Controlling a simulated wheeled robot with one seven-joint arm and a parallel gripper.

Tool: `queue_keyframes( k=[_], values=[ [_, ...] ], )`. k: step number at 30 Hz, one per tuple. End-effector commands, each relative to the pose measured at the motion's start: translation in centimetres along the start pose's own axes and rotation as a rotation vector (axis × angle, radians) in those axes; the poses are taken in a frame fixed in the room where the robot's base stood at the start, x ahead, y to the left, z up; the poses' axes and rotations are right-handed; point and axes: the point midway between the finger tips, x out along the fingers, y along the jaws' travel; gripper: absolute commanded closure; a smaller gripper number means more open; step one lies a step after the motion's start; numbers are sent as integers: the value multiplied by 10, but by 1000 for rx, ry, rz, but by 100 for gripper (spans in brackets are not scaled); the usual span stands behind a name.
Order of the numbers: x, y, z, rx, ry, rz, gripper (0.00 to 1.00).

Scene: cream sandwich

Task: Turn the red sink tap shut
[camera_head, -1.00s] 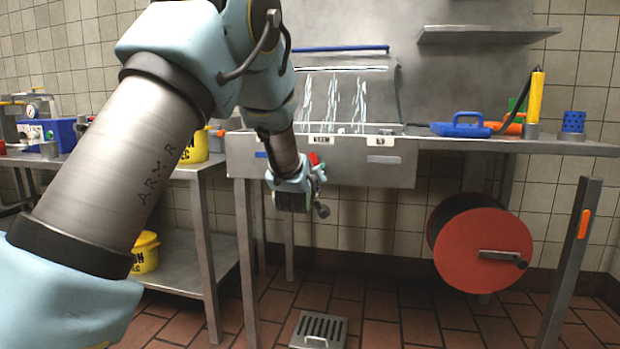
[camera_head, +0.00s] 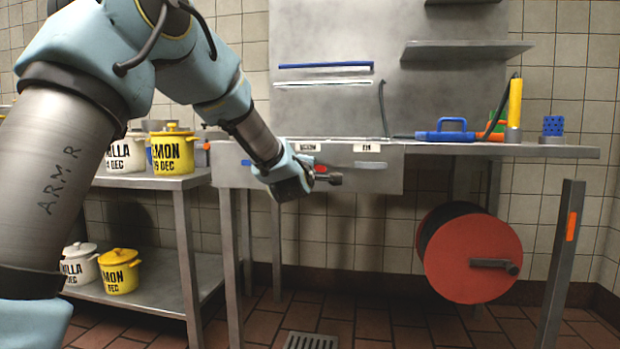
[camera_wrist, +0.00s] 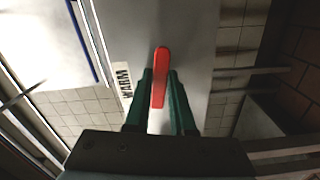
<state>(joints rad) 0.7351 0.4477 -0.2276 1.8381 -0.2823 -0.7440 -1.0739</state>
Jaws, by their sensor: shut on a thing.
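The red tap lever (camera_wrist: 160,62) stands between the two green fingers of my gripper (camera_wrist: 160,88) in the wrist view. The gripper is shut on it. A label reading WARM (camera_wrist: 123,80) is beside it on the grey sink front. In the head view my gripper (camera_head: 308,172) is at the sink front (camera_head: 340,182), and only a bit of the red lever (camera_head: 320,168) shows past it. No water streams show below the pipe (camera_head: 325,83) over the sink.
A blue tap handle (camera_head: 246,162) and a grey one (camera_head: 370,165) are on the sink front. A red hose reel (camera_head: 470,255) hangs below the counter at right. Yellow pots (camera_head: 172,152) stand on the left shelf. A floor drain (camera_head: 311,341) lies in front.

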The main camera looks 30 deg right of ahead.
Motion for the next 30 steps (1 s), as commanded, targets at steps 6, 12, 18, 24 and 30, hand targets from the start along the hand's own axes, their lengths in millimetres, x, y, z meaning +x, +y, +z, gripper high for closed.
queue_keyframes(
  k=[6, 12, 18, 24, 30],
  values=[
    [0, 2, 0, -120, 0, -1, 100],
    [0, 5, 0, -181, 0, -2, 100],
    [0, 6, 0, -203, 0, -2, 100],
    [0, 7, 0, -205, 0, -2, 100],
    [0, 7, 0, -204, 0, -1, 72]
  ],
)
